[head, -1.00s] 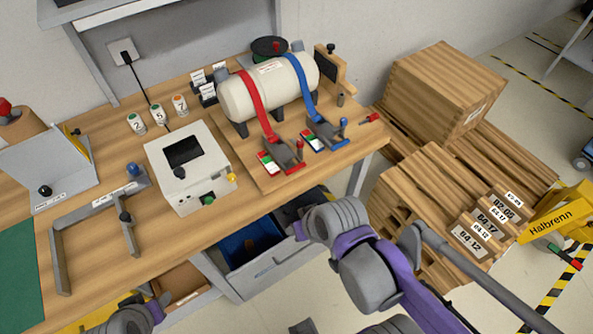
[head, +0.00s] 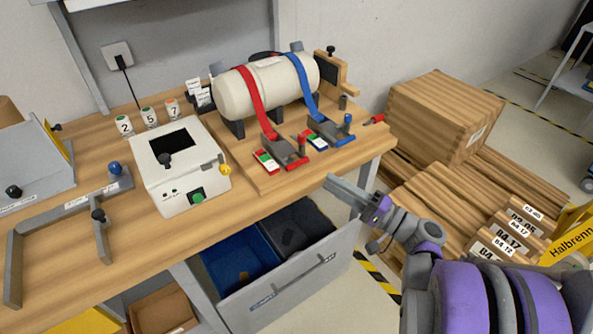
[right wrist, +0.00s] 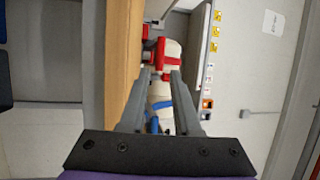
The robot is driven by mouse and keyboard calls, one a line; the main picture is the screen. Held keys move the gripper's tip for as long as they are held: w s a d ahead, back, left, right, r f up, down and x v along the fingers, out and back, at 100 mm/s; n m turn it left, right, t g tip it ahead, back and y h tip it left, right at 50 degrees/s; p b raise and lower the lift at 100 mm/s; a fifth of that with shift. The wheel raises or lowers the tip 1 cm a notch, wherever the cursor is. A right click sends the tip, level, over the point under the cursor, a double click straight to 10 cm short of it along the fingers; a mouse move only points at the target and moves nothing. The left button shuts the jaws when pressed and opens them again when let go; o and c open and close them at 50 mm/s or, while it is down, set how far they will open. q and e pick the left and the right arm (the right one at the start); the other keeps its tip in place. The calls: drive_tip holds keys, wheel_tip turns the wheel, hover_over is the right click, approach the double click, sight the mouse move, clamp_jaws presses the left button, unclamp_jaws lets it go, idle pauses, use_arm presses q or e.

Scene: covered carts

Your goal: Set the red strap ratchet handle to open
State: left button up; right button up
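A cream tank (head: 285,82) lies in a cradle on the bench, with a red strap (head: 254,90) and a blue strap (head: 305,88) over it. The red strap runs down to a grey ratchet (head: 283,150) with a red upright grip (head: 302,143). A red, white and green label (head: 265,161) lies left of it. My right gripper (head: 332,184) is in front of the bench edge, below and right of the red ratchet, apart from it. In the right wrist view its fingers (right wrist: 160,80) are spread and empty; the red strap (right wrist: 171,62) shows beyond. My left gripper is out of view.
The blue ratchet (head: 330,132) is close right of the red one. A white box (head: 180,178) with a dark window stands to the left. An open drawer (head: 290,285) juts out below the bench. Wooden crates (head: 440,118) stand on the right.

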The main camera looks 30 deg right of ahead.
sight(298, 161)
drive_tip(key=x, duration=1)
drive_tip(key=shift+w+a, duration=0.15)
drive_tip(key=shift+w, duration=0.05)
drive_tip(key=shift+c, duration=0.3)
clamp_jaws()
idle(0.8)
